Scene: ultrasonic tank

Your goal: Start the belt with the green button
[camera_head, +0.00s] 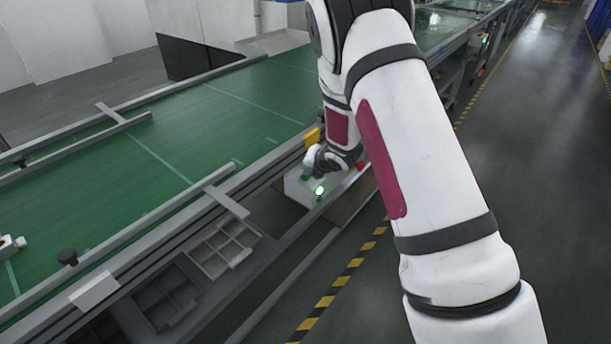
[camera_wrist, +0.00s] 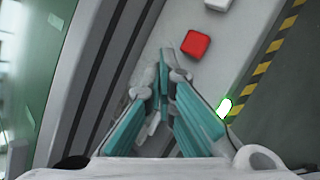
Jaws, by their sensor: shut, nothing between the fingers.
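The control box (camera_head: 298,187) is a pale box on the near side of the belt, partly hidden by my gripper and arm. A bright white light with a green rim (camera_head: 319,190) shows at its near end; it also shows in the wrist view (camera_wrist: 224,107), right of my fingers. I cannot tell whether it is the green button or a lamp. A red square button (camera_wrist: 196,44) lies just beyond my fingertips. My gripper (camera_wrist: 170,72) has teal fingers, shut and empty, over the box. In the head view my gripper (camera_head: 310,172) is beside the light. The green belt (camera_head: 150,150) runs along the left.
A pale button (camera_wrist: 218,4) lies beyond the red one. A yellow part (camera_head: 312,137) stands behind my gripper. Metal rails (camera_head: 150,222) edge the belt. Grey trays (camera_head: 220,250) sit below the rail. The floor aisle at right is clear beyond a yellow-black stripe (camera_head: 335,285).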

